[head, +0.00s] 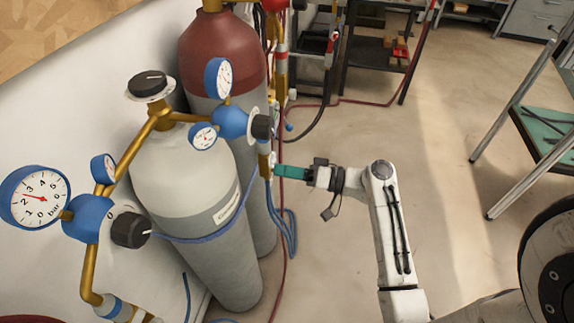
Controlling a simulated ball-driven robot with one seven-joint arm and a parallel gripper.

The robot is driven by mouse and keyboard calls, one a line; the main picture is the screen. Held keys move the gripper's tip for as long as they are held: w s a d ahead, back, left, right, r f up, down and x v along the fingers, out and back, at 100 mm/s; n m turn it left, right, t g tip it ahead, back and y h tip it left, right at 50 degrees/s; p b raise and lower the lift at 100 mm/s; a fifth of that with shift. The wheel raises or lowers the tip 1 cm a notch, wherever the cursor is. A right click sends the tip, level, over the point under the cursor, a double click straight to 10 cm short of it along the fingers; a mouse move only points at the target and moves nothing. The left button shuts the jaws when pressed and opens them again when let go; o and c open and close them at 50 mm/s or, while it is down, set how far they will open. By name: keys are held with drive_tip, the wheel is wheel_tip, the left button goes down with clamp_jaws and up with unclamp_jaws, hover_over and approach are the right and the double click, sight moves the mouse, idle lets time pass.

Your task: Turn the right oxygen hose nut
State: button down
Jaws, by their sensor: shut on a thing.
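Two blue regulators sit on brass pipes at the grey cylinder (190,180). The right regulator (231,122) has a black knob (262,127) and two gauges. Below that knob, a small brass fitting, the right oxygen hose nut (265,166), sits at the top of the hanging blue hose (280,215). My gripper (276,170) reaches in from the right, level, with its teal fingers shut on the nut. The fingers partly hide the nut, and its turn angle cannot be made out.
The left regulator (88,218) has a large gauge (36,197) and a black knob. A red-topped cylinder (222,55) stands behind. A red hose (284,260) hangs close to my gripper. A dark shelf rack (375,60) stands behind; a green-topped table (545,135) is at right. Open floor lies between.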

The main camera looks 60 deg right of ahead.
drive_tip(key=m+p, duration=0.7)
drive_tip(key=m, duration=0.3)
drive_tip(key=shift+d+f+m, duration=0.1)
drive_tip(key=shift+m, duration=0.2)
drive_tip(key=shift+f+m+p, duration=0.1)
drive_tip(key=shift+m+p, duration=0.2)
drive_tip(key=shift+p, duration=0.05)
drive_tip(key=c, duration=0.8)
unclamp_jaws()
drive_tip(key=shift+c, duration=0.2)
drive_tip(key=shift+s, duration=0.1)
drive_tip(key=b+v, duration=0.2)
drive_tip(key=v, duration=0.8)
drive_tip(key=shift+s, duration=0.3)
drive_tip(key=shift+d, duration=0.1)
